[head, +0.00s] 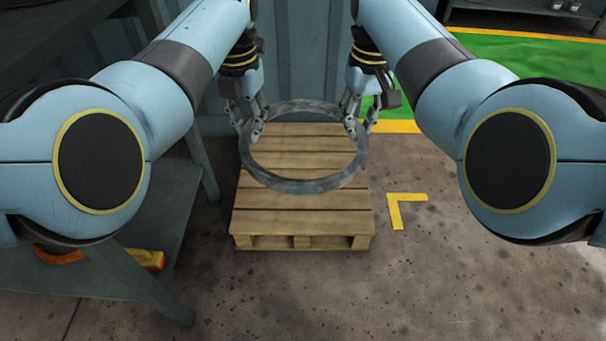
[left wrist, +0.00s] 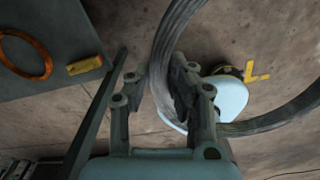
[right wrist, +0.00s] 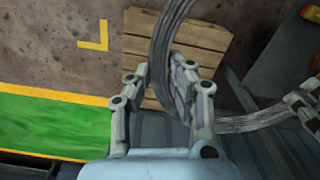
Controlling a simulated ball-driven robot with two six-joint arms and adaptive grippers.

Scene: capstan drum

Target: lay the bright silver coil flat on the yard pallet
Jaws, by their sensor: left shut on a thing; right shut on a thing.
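The silver coil (head: 304,184) is a large grey ring, held roughly level above the wooden yard pallet (head: 302,220) in the head view. My left gripper (head: 255,125) is shut on the coil's left side, and my right gripper (head: 353,125) is shut on its right side. In the left wrist view the coil (left wrist: 160,62) passes between the fingers of my left gripper (left wrist: 158,88). In the right wrist view the coil (right wrist: 163,40) passes between the fingers of my right gripper (right wrist: 160,85), with the pallet (right wrist: 205,50) behind and below it. The height of the gap to the pallet is hard to judge.
A dark workbench (head: 150,215) stands left of the pallet, with an orange ring (left wrist: 28,52) and a yellow object (left wrist: 84,65) on its lower shelf. A yellow corner mark (head: 396,208) lies on the floor right of the pallet. Floor in front is clear.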

